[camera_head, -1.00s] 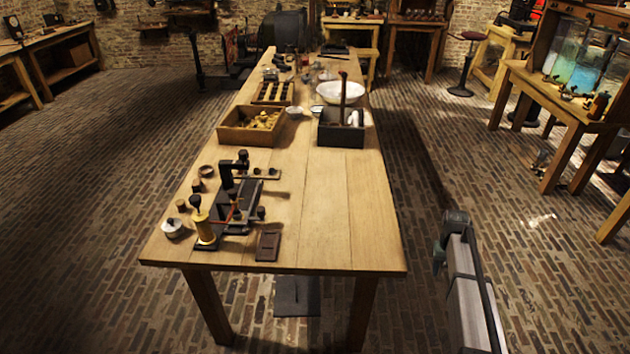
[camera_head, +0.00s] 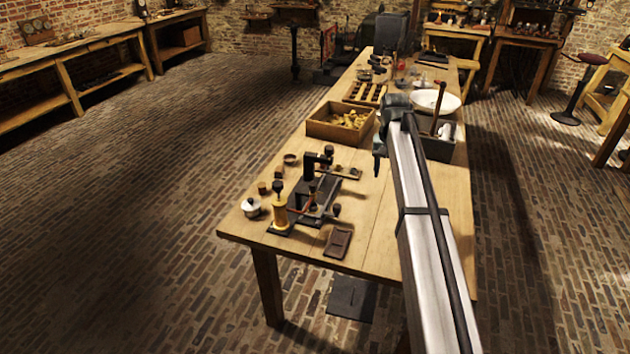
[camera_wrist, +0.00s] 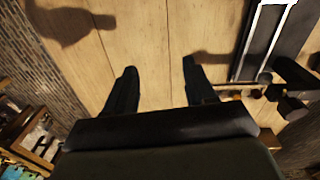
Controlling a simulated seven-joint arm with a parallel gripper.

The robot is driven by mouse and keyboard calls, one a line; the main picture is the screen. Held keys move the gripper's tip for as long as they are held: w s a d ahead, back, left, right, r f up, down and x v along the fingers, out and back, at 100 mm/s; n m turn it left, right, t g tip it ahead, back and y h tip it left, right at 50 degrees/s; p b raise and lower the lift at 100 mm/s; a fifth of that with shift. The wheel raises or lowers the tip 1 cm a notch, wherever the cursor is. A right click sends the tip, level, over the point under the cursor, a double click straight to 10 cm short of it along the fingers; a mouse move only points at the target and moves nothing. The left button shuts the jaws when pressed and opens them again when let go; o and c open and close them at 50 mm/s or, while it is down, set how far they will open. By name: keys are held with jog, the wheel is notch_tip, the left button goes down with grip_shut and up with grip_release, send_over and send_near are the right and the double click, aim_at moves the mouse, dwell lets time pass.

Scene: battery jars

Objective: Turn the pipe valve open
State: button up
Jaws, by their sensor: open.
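I cannot pick out a pipe valve for certain in the current views. My gripper (camera_head: 380,155) hangs over the right side of the wooden table (camera_head: 375,215), to the right of a black bench apparatus (camera_head: 318,193). In the wrist view my gripper (camera_wrist: 160,80) has two dark fingers spread apart, with only bare wood showing between them. It is open and empty. Part of a dark apparatus with a pale metal strip (camera_wrist: 262,45) shows at the upper right of that view.
A brass cylinder (camera_head: 280,212), a small lidded pot (camera_head: 252,208) and a dark plate (camera_head: 338,242) are near the front edge. A wooden box of brass pieces (camera_head: 318,130) and a white bowl (camera_head: 450,104) stand farther back. My arm crosses the table's right side.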

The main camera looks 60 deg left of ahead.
notch_tip(320, 180, up, 9)
jog(key=n, duration=0.1)
send_over(313, 183)
jog(key=shift+g, duration=0.3)
notch_tip(313, 183, down, 13)
jog(key=shift+d+f, duration=0.1)
jog(key=shift+f, duration=0.05)
jog(key=shift+s, duration=0.1)
jog(key=shift+c, duration=0.3)
grip_shut()
